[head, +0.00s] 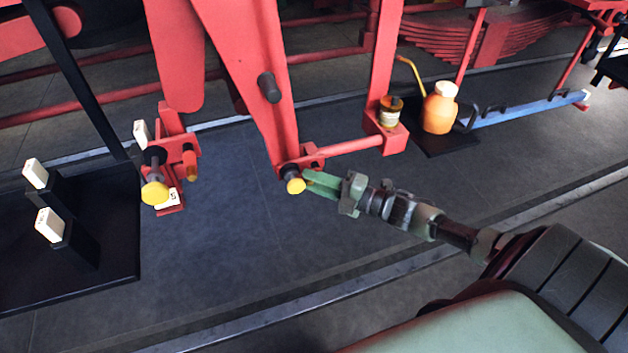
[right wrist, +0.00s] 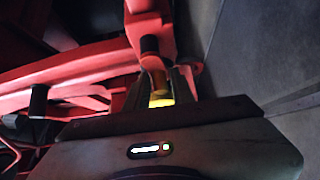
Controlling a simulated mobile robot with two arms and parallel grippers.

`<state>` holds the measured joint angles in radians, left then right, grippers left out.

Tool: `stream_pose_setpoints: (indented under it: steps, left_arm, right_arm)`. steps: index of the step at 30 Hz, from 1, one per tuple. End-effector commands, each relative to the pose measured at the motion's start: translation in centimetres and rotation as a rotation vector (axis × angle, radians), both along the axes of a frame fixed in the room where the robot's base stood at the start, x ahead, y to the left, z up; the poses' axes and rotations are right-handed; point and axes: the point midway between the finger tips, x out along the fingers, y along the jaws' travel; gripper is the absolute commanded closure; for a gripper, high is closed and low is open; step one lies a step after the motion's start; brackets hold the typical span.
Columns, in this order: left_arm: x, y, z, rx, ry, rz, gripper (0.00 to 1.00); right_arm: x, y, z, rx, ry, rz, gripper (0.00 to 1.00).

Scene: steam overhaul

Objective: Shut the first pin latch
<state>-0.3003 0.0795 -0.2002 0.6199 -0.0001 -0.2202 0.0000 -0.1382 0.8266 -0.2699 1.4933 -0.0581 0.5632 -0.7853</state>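One latch pin with a yellow knob (head: 296,186) sits at the low end of a red hanging link (head: 250,90). My right gripper (head: 308,180) is right at this knob, coming in from the right. In the right wrist view, the yellow knob (right wrist: 160,99) shows between its two fingers, with a dark pin behind it; whether they press on it is not clear. A second yellow-knobbed pin (head: 155,192) stands on a red bracket to the left, beside a white numbered tag (head: 168,199). No label showing which pin is first can be read. My left gripper is not in view.
A black stand (head: 115,270) with white-topped blocks is at the left. A red bar (head: 350,145) runs right from the pin to a small jar (head: 391,110). An orange oil can (head: 439,112) stands on a black mat. The floor below the pins is clear.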

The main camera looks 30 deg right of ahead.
Motion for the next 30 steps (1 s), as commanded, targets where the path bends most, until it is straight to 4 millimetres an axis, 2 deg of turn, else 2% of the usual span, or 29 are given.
stream_pose_setpoints:
  steps: [5,11,19,20,21,30]
  left_arm:
    - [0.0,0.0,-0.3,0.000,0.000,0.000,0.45]
    - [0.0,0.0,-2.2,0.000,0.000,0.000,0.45]
    - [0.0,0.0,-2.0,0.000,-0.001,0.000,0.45]
    - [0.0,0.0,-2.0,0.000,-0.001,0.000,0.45]
    - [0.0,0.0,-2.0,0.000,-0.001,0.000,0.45]
    - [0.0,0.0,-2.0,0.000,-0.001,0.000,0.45]
  right_arm:
    - [0.0,0.0,-0.2,0.012,-0.002,-0.001,1.00]
    - [0.0,0.0,-0.3,0.139,-0.032,-0.002,1.00]
    - [0.0,0.0,0.3,0.163,-0.036,-0.002,1.00]
    - [0.0,0.0,0.3,0.163,-0.036,-0.002,0.73]
    - [0.0,0.0,0.3,0.162,-0.037,-0.002,0.63]
    - [0.0,0.0,0.3,0.160,-0.038,-0.001,0.63]
